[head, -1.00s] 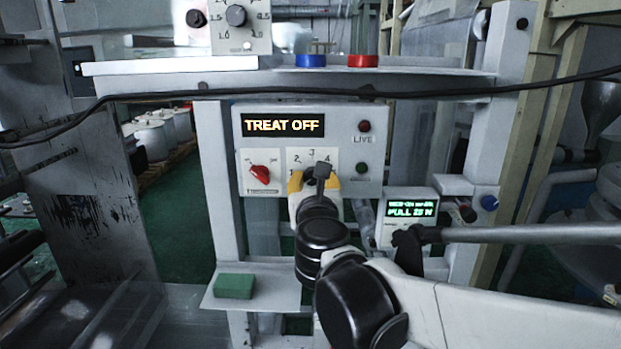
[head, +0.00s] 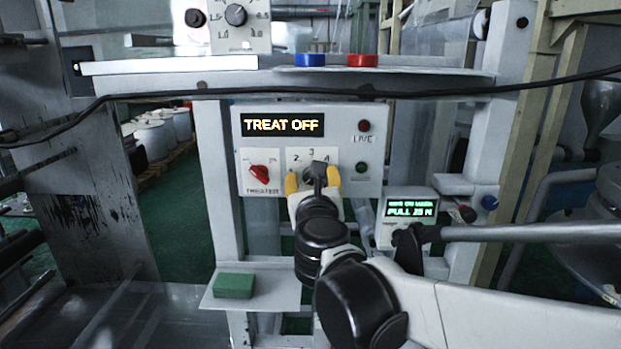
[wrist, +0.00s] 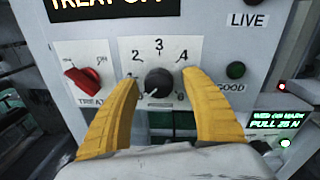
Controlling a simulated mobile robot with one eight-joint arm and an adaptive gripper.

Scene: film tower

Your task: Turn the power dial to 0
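The power dial (wrist: 159,82) is a round black knob on a white numbered plate (wrist: 133,46) in the wrist view. Its white pointer mark points to the lower left. The numbers 2, 3 and 4 show along the top of the plate; the lower-left end of the scale is hidden by a finger. My gripper (wrist: 160,79) is open, with one yellow finger on each side of the dial and a visible gap to it on both sides. In the head view my gripper (head: 312,179) is in front of the lower panel and partly covers the dial plate.
A red switch (wrist: 82,80) is left of the dial. The display (head: 283,124) above reads TREAT OFF. A dark green GOOD lamp (wrist: 236,70) is on the right. A PULL display box (head: 408,208) stands lower right, and a green block (head: 233,286) lies on the shelf below.

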